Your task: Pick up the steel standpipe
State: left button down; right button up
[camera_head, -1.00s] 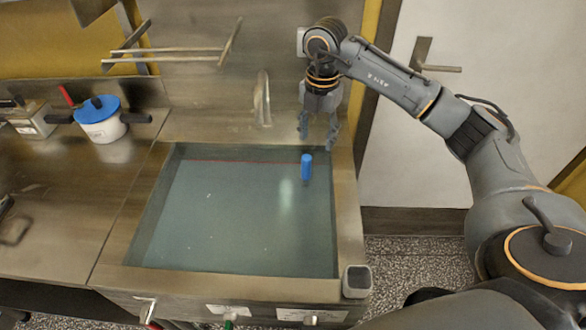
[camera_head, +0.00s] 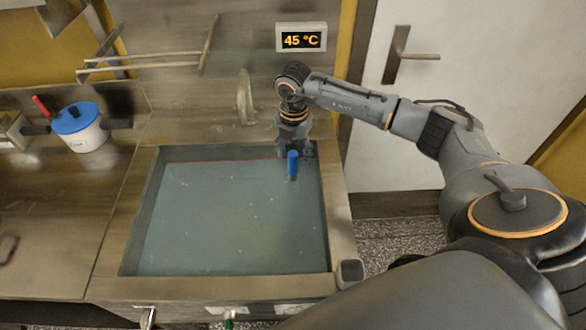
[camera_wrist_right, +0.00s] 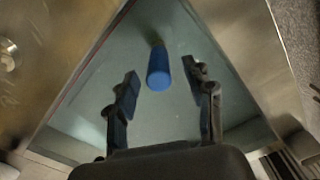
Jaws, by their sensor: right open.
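The standpipe, of which I mainly see the blue grip (camera_head: 292,163), stands in the water near the back right corner of the sink basin (camera_head: 335,215). The blue grip also shows in the right wrist view (camera_wrist_right: 158,72), roughly between my fingertips, with a darker short part at its far end. Any steel part below is hard to see. My right gripper (camera_head: 294,148) is just behind and above the blue grip, pointing down; its two fingers are apart and empty in the wrist view. I cannot tell whether a finger touches the grip. My left gripper is not in view.
A faucet (camera_head: 246,97) rises behind the basin, left of my right gripper. A display reading 45 °C (camera_head: 301,39) hangs on the back wall. A white pot with a blue lid (camera_head: 80,128) stands on the left counter. A wall rack (camera_head: 150,63) is at upper left.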

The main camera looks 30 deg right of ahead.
aim_at(293, 178)
notch_tip(293, 178, down, 2)
jog(key=shift+w+f, duration=0.1)
jog(key=shift+f, duration=0.25)
jog(key=shift+c, duration=1)
grip_shut()
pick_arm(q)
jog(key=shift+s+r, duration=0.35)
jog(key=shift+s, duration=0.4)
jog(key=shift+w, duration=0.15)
pick_arm(e)
jog(key=shift+r, duration=0.1)
